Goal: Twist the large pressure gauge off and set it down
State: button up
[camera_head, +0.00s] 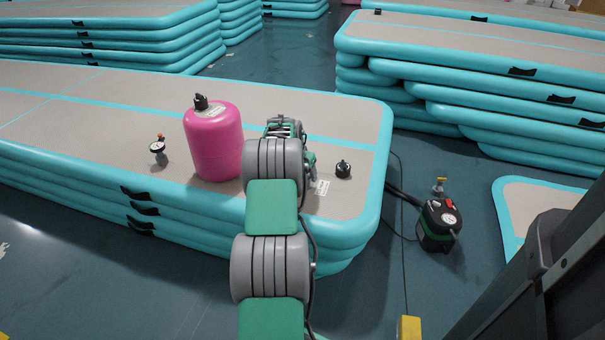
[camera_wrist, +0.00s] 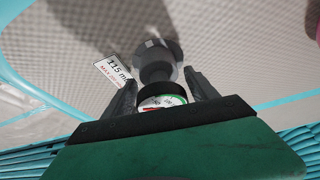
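A round pressure gauge (camera_wrist: 162,101) with a black rim and a white, green and red dial shows in the wrist view, between the two fingers of my gripper (camera_wrist: 160,85). The fingers stand apart on either side of it, with a narrow gap visible at the right finger. Its lower part is hidden by my gripper. A dark round fitting (camera_wrist: 157,70) lies just beyond the gauge; I cannot tell how they join. In the head view my arm hides this gauge and my fingertips. Another gauge with a white dial (camera_head: 157,147) stands on the track left of the pink cylinder.
The pink cylinder (camera_head: 213,142) stands upright close left of my arm. A black knob-like part (camera_head: 343,169) and a white printed label (camera_head: 322,187) are on the track's right end. A black pump (camera_head: 438,224) sits on the floor at right. The track's left surface is mostly clear.

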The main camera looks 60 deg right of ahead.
jog(key=c, duration=1.2)
jog(key=shift+w+m+g, duration=0.15)
jog(key=shift+m+g, duration=0.15)
jog(key=shift+m, duration=0.5)
jog(key=shift+c, duration=0.3)
jog(key=shift+m+g, duration=0.4)
jog(key=shift+m, duration=0.6)
jog(key=shift+r+p, duration=1.8)
jog(key=shift+r, duration=0.75)
